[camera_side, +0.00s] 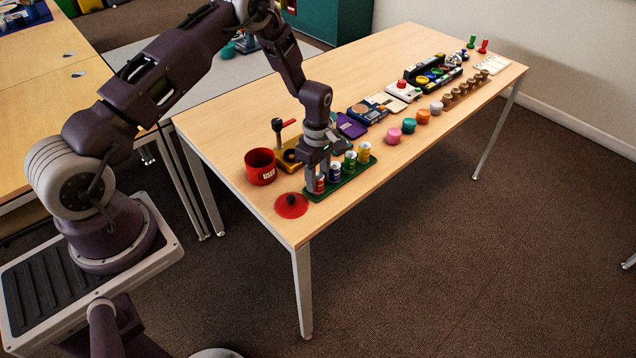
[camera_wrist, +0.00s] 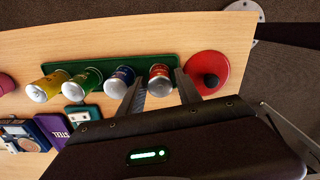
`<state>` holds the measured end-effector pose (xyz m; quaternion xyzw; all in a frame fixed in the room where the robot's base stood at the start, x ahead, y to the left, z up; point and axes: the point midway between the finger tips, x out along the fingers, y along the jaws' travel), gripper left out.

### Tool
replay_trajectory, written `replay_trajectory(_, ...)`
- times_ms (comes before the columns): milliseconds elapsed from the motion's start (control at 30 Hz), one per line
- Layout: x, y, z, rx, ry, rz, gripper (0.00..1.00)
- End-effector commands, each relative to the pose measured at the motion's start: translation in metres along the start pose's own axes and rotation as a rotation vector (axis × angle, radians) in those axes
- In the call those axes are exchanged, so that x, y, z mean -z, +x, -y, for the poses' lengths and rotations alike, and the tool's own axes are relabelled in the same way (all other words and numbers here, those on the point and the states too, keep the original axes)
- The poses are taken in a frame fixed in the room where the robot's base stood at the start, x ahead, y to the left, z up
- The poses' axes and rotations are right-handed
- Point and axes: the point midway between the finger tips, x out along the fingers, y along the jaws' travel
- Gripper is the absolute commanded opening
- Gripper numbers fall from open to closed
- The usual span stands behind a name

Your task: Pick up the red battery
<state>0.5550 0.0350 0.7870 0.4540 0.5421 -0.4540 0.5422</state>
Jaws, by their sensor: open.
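The red battery (camera_wrist: 160,78) stands at one end of a row on the green tray, beside the blue battery (camera_wrist: 121,80). It also shows in the side view (camera_side: 320,185), partly covered by my gripper. My gripper (camera_wrist: 159,76) is open, with one finger on each side of the red battery. One finger reaches into the gap between the red and blue batteries. I cannot tell whether either finger touches the red battery. In the side view my gripper (camera_side: 315,172) points down over that end of the tray.
The green tray (camera_side: 340,184) also holds a green battery (camera_side: 350,160) and a yellow battery (camera_side: 364,151). A red lid (camera_side: 291,206) with a black knob lies close by, near the table edge. A red bin (camera_side: 261,167) stands behind it. Several other items fill the table's far end.

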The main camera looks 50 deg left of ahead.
Motion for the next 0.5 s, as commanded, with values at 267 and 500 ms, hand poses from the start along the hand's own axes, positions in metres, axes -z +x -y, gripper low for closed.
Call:
replay_trajectory(267, -0.0002, -0.0006, 0.0001, 0.0, 0.001, 0.0, 0.15)
replay_trajectory(500, -0.0003, -0.0009, 0.0, 0.0, 0.002, 0.0, 0.0)
